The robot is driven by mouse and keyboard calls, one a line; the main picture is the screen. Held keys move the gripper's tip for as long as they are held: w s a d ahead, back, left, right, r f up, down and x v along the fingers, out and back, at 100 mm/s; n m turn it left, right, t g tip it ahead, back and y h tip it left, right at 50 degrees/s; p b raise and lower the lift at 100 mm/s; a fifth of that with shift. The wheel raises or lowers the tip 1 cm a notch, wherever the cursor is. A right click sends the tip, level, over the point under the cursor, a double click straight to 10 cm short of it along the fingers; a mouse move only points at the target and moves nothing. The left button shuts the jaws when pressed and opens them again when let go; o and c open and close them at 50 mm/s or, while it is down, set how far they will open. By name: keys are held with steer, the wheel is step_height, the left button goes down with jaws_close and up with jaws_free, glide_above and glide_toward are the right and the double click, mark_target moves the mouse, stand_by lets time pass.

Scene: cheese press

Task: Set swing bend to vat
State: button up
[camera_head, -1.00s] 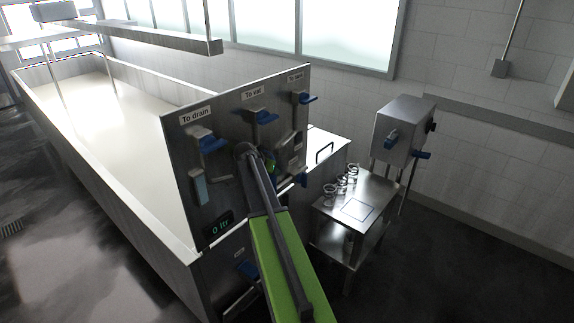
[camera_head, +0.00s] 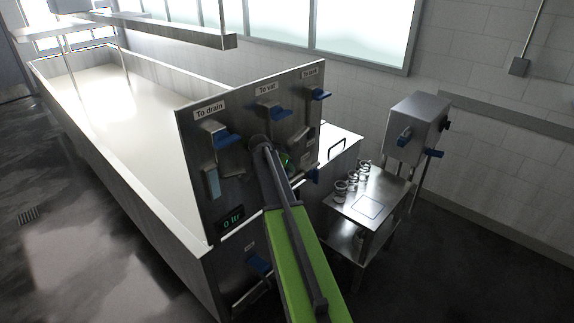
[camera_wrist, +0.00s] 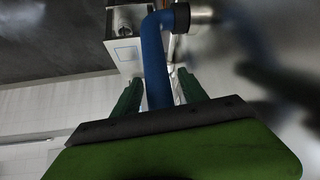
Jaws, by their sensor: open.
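The steel panel (camera_head: 190,150) carries the labels "To drain" (camera_head: 210,108), "To vat" (camera_head: 266,88) and a third, too small to read surely. A blue-handled fitting sits under each: drain (camera_head: 227,139), vat (camera_head: 274,113), third (camera_head: 320,94). In the wrist view a blue bent bar (camera_wrist: 154,65) runs from a dark collar on a metal pipe (camera_wrist: 202,14) down between the green fingers of my gripper (camera_wrist: 158,92). The gripper is open around the bar; contact is unclear. I cannot tell whether this bar belongs to the swing bend. My arm hides the panel's lower middle.
The long vat (camera_head: 150,192) of pale liquid lies left, behind the panel. A small steel table (camera_head: 385,196) with several metal fittings (camera_head: 352,178) stands right, beside a steel box (camera_head: 415,120) with blue handles. Floor is open at left.

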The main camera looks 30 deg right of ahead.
steer(key=shift+r, duration=0.1)
steer(key=s+a, duration=0.5)
steer(key=a, duration=0.6)
steer(key=shift+s+a+r+p, duration=0.15)
steer(key=shift+a+r+p, duration=0.2)
steer(key=shift+p, duration=0.1)
